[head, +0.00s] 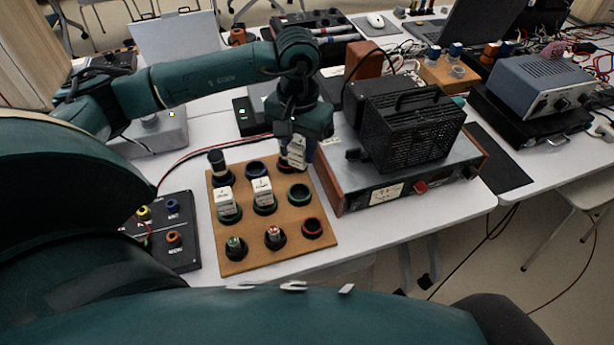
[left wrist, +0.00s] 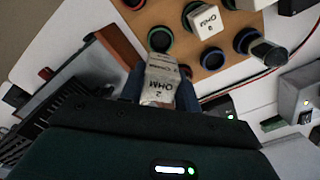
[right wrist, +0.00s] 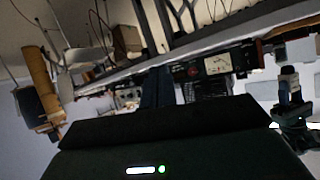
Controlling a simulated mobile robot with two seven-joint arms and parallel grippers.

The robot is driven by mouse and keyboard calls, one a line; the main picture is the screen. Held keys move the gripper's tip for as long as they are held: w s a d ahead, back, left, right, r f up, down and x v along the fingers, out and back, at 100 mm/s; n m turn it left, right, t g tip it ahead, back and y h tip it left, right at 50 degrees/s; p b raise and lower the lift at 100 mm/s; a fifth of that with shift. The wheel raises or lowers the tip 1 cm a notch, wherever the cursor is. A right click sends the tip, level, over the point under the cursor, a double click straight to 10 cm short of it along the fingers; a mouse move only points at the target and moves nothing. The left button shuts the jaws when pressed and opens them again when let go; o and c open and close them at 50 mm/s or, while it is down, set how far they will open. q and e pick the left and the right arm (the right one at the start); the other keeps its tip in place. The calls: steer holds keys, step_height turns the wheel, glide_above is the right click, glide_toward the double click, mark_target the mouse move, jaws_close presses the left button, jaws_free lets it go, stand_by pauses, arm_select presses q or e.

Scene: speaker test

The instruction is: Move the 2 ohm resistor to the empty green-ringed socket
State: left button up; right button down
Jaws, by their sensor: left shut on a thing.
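My left gripper (head: 297,150) is shut on the white 2 ohm resistor (left wrist: 160,82), at the back right corner of the wooden socket board (head: 285,252). In the head view the resistor (head: 297,157) shows just below the fingers. It hides most of the socket under it, so I cannot tell whether it is seated or lifted. The empty green-ringed socket (head: 299,193) lies just in front of it; it also shows in the left wrist view (left wrist: 160,38). My right gripper (right wrist: 157,88) has its fingers together with nothing visible between them, away from the board.
Two white resistors (head: 227,200) (head: 262,190) stand in the middle row. A blue-ringed socket (head: 256,168) and a red-ringed socket (head: 312,228) are empty. A black knob (head: 216,160) stands at the back left. A meter box (head: 400,187) with a black cage adjoins the board's right.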

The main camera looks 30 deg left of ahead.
mark_target(298, 145)
arm_select(q)
steer(key=f, duration=0.4)
steer(key=shift+s+f, duration=0.1)
steer(key=shift+s, duration=0.15)
step_height(298, 145, down, 4)
steer(key=shift+r, duration=0.2)
steer(key=shift+f, duration=0.25)
steer(key=shift+f, duration=0.1)
steer(key=shift+f, duration=0.3)
steer(key=o, duration=1)
steer(key=shift+r, duration=0.15)
steer(key=shift+w+r+p, duration=0.1)
steer(key=shift+r+p, duration=0.3)
steer(key=shift+r, duration=0.15)
step_height(298, 145, up, 12)
steer(key=shift+f+b, duration=0.25)
steer(key=shift+b, duration=0.4)
